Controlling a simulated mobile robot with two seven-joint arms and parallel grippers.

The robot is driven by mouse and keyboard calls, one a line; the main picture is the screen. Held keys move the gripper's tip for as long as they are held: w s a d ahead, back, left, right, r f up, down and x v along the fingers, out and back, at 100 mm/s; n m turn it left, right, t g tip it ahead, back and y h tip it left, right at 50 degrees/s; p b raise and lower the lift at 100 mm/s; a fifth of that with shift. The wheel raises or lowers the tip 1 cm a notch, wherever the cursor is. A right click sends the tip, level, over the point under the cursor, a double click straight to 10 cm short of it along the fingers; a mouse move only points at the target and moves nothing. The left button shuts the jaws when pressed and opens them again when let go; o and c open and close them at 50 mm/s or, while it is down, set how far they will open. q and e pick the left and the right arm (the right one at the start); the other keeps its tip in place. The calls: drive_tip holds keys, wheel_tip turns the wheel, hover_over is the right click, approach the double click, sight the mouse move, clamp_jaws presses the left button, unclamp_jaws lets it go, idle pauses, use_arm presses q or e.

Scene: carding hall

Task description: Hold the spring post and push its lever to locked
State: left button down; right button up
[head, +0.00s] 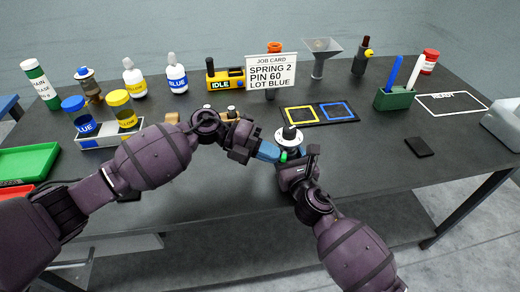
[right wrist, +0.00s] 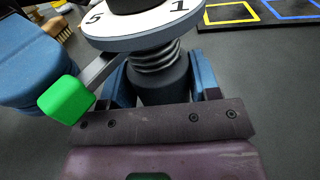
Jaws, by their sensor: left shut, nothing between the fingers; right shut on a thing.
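The spring post (right wrist: 160,85) stands upright on the dark table, with a coiled spring under a white numbered dial (right wrist: 135,22) and a black knob on top. In the head view the dial (head: 289,142) shows right of centre. My right gripper (right wrist: 163,78) is shut on the post below the dial, one blue finger on each side. The lever (right wrist: 98,72) sticks out to the left and ends in a green tip (right wrist: 66,99), also seen in the head view (head: 283,156). My left gripper (head: 270,151) is shut and empty beside the green tip; I cannot tell whether they touch.
A yellow and blue framed pad (head: 320,121) lies behind the post. The job card (head: 271,74) reads SPRING 2, PIN 60, LOT BLUE. A green pen holder (head: 394,98) and a black block (head: 419,147) are to the right. A brush (right wrist: 52,27) lies behind the left fingers.

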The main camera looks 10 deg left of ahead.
sight(285, 158)
use_arm(q)
drive_tip(key=shift+s+d+n+t, duration=0.2)
drive_tip(key=shift+d+n+t, duration=0.1)
drive_tip(key=shift+n+t, duration=0.25)
idle(0.4)
drive_tip(key=d+n+t, duration=0.1)
drive_tip(key=s+d+t, duration=0.1)
drive_tip(key=d, duration=0.1)
drive_tip(key=shift+d+n+t, duration=0.25)
drive_tip(key=shift+d+n, duration=0.05)
drive_tip(key=shift+n, duration=0.05)
drive_tip(key=shift+w+a, duration=0.15)
idle(0.3)
drive_tip(key=shift+w+a, duration=0.35)
drive_tip(key=shift+a, duration=0.2)
drive_tip(key=s+a+r, duration=0.3)
drive_tip(key=s+a, duration=0.4)
drive_tip(key=a, duration=0.4)
drive_tip(key=shift+s+a, duration=0.15)
drive_tip(key=shift+a, duration=0.05)
